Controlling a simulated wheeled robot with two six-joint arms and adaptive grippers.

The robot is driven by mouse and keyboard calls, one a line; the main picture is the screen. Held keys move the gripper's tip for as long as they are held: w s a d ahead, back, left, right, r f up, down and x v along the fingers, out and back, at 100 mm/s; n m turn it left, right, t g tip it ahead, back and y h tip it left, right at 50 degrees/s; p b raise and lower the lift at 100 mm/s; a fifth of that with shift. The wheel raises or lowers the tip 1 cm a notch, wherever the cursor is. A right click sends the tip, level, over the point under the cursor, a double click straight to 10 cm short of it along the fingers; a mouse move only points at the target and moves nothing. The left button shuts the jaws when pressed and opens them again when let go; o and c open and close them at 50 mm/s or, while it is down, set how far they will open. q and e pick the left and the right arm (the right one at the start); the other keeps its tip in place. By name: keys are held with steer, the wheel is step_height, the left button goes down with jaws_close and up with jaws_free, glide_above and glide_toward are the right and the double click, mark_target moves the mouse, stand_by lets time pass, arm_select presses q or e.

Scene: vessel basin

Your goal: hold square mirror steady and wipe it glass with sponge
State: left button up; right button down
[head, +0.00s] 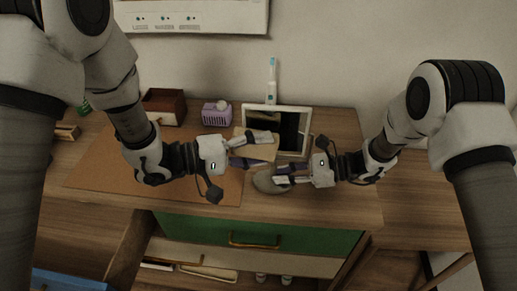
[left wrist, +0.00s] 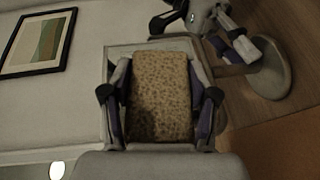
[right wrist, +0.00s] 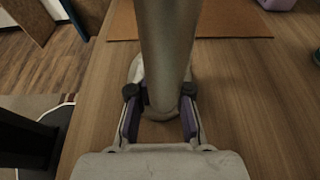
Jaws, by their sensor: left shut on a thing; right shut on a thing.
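The square mirror (head: 290,128) has a pale frame and dark glass, and stands upright on a round grey base (head: 268,184). My right gripper (head: 283,174) is shut on its stem, low above the base; the thick grey stem (right wrist: 165,50) also shows in the right wrist view. My left gripper (head: 254,148) is shut on a tan speckled sponge (left wrist: 160,95). The sponge is in front of the mirror's lower left part and hides some of it. In the left wrist view the mirror frame shows behind the sponge. I cannot tell whether sponge and glass touch.
A brown mat (head: 105,170) lies on the wooden desk to the left. A purple box (head: 216,114), a dark wooden box (head: 164,105) and a toothbrush (head: 271,85) stand along the back. A green drawer front (head: 200,229) is below the desk edge. The desk's right side is clear.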

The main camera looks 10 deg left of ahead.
arm_select(q)
steer(key=shift+w, duration=0.9)
